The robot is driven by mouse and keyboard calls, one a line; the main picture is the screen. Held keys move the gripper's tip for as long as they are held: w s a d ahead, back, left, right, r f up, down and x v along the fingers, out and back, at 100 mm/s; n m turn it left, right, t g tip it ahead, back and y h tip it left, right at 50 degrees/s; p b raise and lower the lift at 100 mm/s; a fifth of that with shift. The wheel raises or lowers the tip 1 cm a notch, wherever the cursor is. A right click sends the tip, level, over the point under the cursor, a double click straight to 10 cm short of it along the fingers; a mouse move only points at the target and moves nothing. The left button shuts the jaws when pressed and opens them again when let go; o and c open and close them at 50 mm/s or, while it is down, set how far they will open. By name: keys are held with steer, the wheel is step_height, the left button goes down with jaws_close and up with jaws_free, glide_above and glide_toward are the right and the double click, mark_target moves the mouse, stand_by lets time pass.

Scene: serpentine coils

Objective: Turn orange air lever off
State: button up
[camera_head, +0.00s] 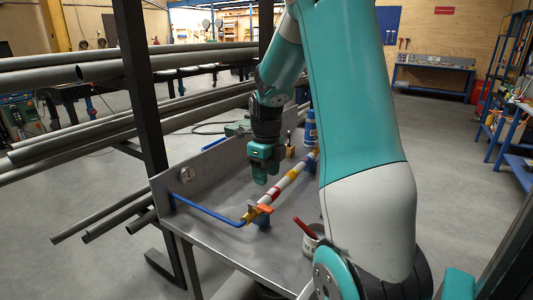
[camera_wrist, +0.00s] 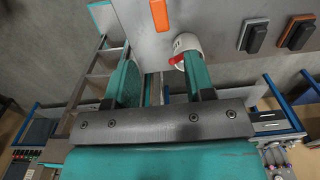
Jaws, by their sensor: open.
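The orange lever (camera_head: 262,209) sits on a brass valve (camera_head: 250,217) on the metal bench, where a blue hose (camera_head: 210,211) meets a white, red and yellow banded pipe (camera_head: 287,183). My gripper (camera_head: 261,181) points down behind the lever and above the bench, apart from the lever. In the wrist view my gripper (camera_wrist: 158,88) has its two teal fingers spread with a gap between them, and I see nothing held. An orange bar (camera_wrist: 159,14) shows at the top of that view; I cannot tell if it is the lever.
A white can (camera_head: 311,239) with a red-handled tool stands right of the valve, partly behind my arm; it also shows in the wrist view (camera_wrist: 187,42). A low metal wall (camera_head: 205,170) backs the bench (camera_head: 212,240). Dark posts and grey pipes (camera_head: 90,135) stand left.

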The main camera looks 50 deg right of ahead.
step_height(320, 180, up, 7)
stand_by(0.3)
stand_by(0.5)
